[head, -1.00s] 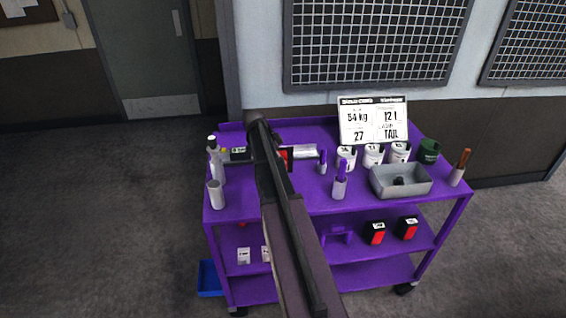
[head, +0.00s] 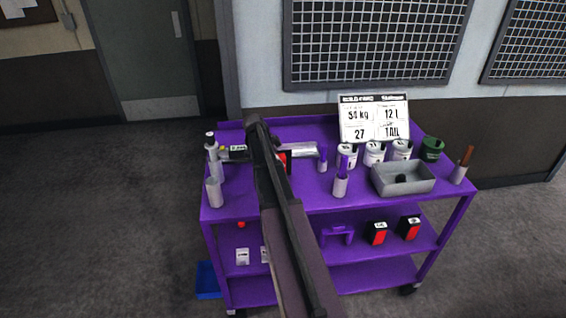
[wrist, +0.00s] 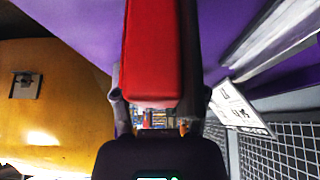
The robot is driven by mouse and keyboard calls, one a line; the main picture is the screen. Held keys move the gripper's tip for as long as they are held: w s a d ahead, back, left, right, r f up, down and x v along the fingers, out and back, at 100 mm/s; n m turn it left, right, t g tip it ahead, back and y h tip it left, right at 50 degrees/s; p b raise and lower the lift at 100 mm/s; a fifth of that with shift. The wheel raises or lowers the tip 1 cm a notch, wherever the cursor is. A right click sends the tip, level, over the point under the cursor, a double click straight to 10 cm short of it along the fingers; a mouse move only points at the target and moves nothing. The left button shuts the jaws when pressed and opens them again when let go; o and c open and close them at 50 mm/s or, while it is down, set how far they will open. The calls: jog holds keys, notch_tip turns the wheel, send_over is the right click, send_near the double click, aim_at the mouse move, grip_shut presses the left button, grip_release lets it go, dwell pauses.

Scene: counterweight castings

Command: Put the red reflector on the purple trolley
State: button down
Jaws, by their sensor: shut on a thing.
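The red reflector (wrist: 150,50) is a smooth red block between the two dark fingers of my gripper (wrist: 153,60) in the wrist view. The fingers are shut on its sides. In the head view a small red patch with a dark edge (head: 283,160) shows beside my arm over the trolley top; my arm hides the rest. The purple trolley (head: 302,203) stands ahead with a top and lower shelves. Purple surface also fills the upper part of the wrist view. I cannot tell whether the reflector touches the top.
On the trolley top are a grey tray (head: 402,190), white tins (head: 374,156), a green cup (head: 432,149), a spray bottle (head: 212,150) and a build card (head: 374,119). Black-and-red blocks (head: 377,233) sit on the middle shelf. The top's front middle has bare room.

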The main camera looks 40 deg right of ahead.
jog(key=shift+f, duration=0.15)
jog(key=shift+c, duration=0.6)
grip_release()
jog(key=shift+r, duration=0.2)
jog(key=p+v, duration=0.5)
jog(key=shift+r, duration=0.2)
jog(key=p+v, duration=0.5)
jog(key=v, duration=0.1)
jog(key=shift+a+r, duration=0.15)
jog(key=shift+r, duration=0.1)
jog(key=shift+w, duration=0.2)
dwell(0.4)
jog(key=shift+a, duration=0.1)
